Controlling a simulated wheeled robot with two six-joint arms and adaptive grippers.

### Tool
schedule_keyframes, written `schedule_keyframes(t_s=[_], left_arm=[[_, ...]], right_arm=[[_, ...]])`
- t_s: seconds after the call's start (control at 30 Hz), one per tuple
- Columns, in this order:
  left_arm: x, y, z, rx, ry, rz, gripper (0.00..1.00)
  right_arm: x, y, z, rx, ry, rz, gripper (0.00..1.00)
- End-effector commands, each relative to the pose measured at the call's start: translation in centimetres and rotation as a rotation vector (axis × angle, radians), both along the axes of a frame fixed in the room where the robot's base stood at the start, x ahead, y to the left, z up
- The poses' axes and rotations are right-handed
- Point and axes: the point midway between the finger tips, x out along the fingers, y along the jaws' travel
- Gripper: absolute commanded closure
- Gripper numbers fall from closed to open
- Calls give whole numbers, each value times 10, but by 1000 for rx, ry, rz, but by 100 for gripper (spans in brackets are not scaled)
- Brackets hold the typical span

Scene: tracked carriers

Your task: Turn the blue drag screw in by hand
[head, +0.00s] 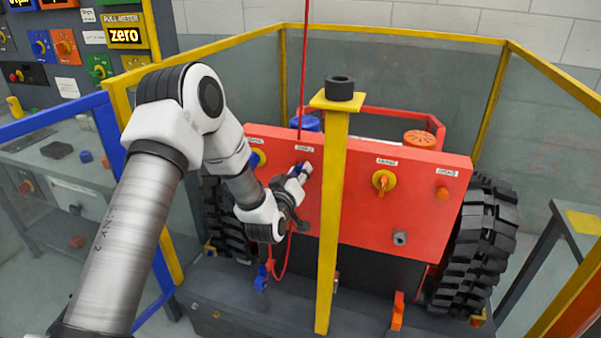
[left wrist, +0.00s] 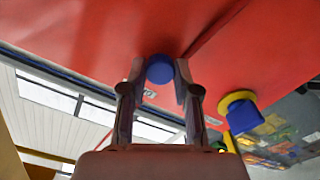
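The blue drag screw (left wrist: 160,68) sticks out of the red panel (left wrist: 80,30) as a round blue head. In the left wrist view my left gripper (left wrist: 160,75) has one fingertip on each side of it, and both seem to touch it. In the head view my left gripper (head: 301,172) is at the front of the red panel (head: 353,210), left of the yellow post, and mostly hides the screw. My right gripper is not in view.
A yellow post (head: 332,220) stands close to the right of my left gripper. A blue knob on a yellow base (left wrist: 242,112) is nearby on the panel. A red cable (head: 282,255) hangs below. Yellow-framed clear walls surround the carrier.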

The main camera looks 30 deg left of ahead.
Motion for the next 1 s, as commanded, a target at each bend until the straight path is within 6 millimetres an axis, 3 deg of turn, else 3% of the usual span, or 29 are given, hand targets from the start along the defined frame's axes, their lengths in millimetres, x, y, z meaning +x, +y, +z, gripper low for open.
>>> schedule_keyframes(t_s=[0.23, 0.5, 0.6, 0.87, 1.0], left_arm=[[0, 0, 2, 69, 17, -1, 95], [0, 0, 5, 657, 160, -3, 95], [0, 0, 3, 800, 194, -2, 95], [0, 0, 0, 830, 200, 0, 95], [0, 0, 4, 947, 229, -2, 95]], right_arm=[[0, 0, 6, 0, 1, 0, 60], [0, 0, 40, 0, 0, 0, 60], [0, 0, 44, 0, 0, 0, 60], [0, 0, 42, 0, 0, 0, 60], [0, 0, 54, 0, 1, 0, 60]])
